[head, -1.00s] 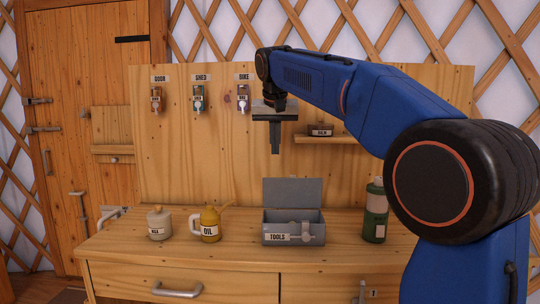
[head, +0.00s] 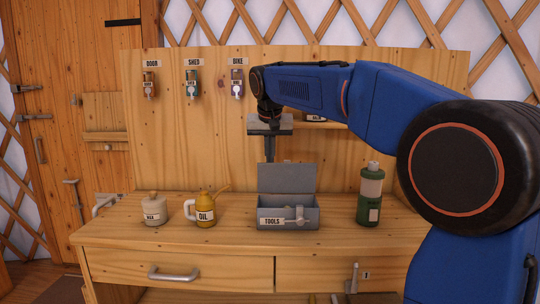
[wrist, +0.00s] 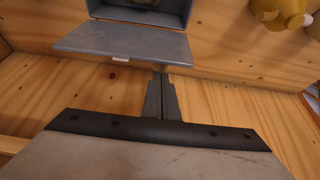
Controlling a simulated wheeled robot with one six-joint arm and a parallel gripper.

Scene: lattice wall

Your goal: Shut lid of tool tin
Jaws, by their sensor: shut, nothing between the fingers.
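The grey tool tin (head: 305,223), labelled TOOLS, stands on the bench with its lid (head: 287,178) raised, leaning back. A grey latch shows on its front. My gripper (head: 269,160) is shut and empty, pointing down, with its tips by the lid's top edge. In the wrist view the tin (wrist: 150,14) is at the top, and the lid (wrist: 120,42) spreads toward my gripper (wrist: 161,74). The fingertips are just beyond the lid's free edge, on the back-board side; I cannot tell whether they touch it. The tin's contents are mostly hidden.
A yellow oil can (head: 205,215) and a pale lidded pot (head: 154,212) stand left of the tin. A green bottle (head: 369,205) stands to the right. The back board (head: 200,135) rises behind, with hanging padlocks and a small shelf (head: 335,125). Bench space beside the tin is clear.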

